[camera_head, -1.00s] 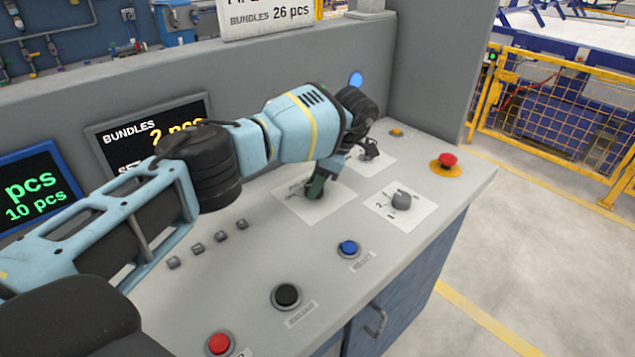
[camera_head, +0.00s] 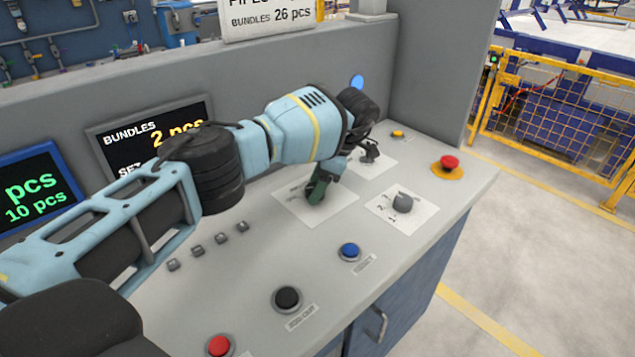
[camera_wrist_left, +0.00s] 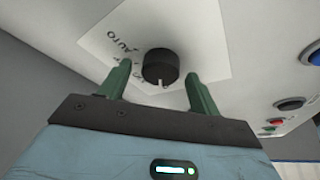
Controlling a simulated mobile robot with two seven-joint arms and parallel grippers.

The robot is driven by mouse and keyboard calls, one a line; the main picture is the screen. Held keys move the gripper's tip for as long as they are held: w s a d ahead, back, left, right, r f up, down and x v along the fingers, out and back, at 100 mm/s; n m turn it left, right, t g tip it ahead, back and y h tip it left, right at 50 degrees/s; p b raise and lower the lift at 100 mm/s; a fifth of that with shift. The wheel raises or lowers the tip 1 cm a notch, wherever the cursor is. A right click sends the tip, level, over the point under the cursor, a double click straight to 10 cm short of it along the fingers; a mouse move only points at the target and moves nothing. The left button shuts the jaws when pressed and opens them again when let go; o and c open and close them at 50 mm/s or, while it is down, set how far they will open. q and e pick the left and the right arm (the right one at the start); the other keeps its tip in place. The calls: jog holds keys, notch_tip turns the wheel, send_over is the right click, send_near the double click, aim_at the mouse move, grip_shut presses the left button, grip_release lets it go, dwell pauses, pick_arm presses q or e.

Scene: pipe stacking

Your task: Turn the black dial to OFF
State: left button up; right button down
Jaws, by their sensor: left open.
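The black dial (camera_wrist_left: 160,66) sits on a white label plate in the left wrist view, with a light pointer mark on its side facing my gripper. "AUTO" is printed to its upper left; the other lettering is partly hidden and unreadable. My left gripper (camera_wrist_left: 160,82) is open, with one green finger on each side of the dial. I cannot tell whether either finger touches it. In the head view, my left gripper (camera_head: 318,190) reaches down over the white plate (camera_head: 338,212), and the dial is hidden or indistinct there. My right gripper is not in view.
A grey knob (camera_head: 402,203) stands on a plate just right of my gripper. A dark control (camera_head: 370,152) is behind it. A red button (camera_head: 449,162) is farther right. Blue (camera_head: 349,251) and black (camera_head: 287,298) buttons lie nearer. A raised panel wall bounds the console's back.

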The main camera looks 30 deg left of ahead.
pick_arm(q)
jog(key=b+v, duration=0.1)
jog(key=v, duration=0.5)
jog(key=shift+w+d+r, duration=0.1)
jog(key=shift+d+r, duration=0.05)
jog(key=shift+r, duration=0.05)
jog(key=shift+w+d+r, duration=0.1)
jog(key=shift+d+r, duration=0.05)
jog(key=shift+r, duration=0.55)
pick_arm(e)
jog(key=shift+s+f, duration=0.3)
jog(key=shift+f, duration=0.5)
